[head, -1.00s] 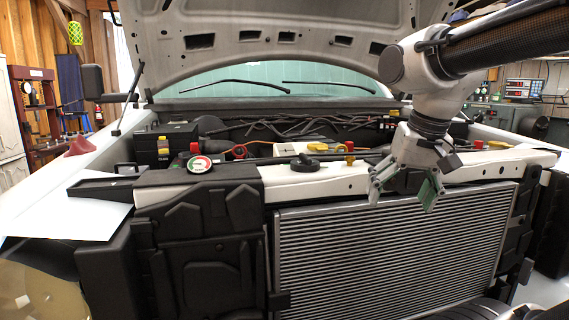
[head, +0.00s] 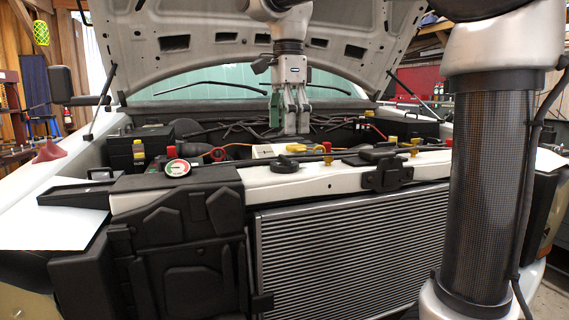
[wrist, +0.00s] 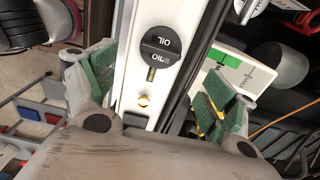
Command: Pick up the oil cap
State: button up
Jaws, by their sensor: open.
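The oil cap is a black round cap with a raised grip and white "OIL" lettering. My gripper (head: 289,122) points down above the engine bay, over the cap in the picture. In the wrist view my gripper (wrist: 152,88) is open and empty, with green pads on its fingers.
A round dial gauge (head: 177,168) stands left of the cap. A black latch (head: 386,173) sits on the crossbar at right. The raised hood (head: 240,35) is overhead. The radiator (head: 350,250) lies below the crossbar. A small yellow piece (wrist: 143,101) is close by the cap.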

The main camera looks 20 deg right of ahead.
aim_at(284, 157)
jog(key=f, duration=0.7)
jog(key=shift+a+f, duration=0.3)
jog(key=shift+a, duration=0.1)
jog(key=c, duration=1.1)
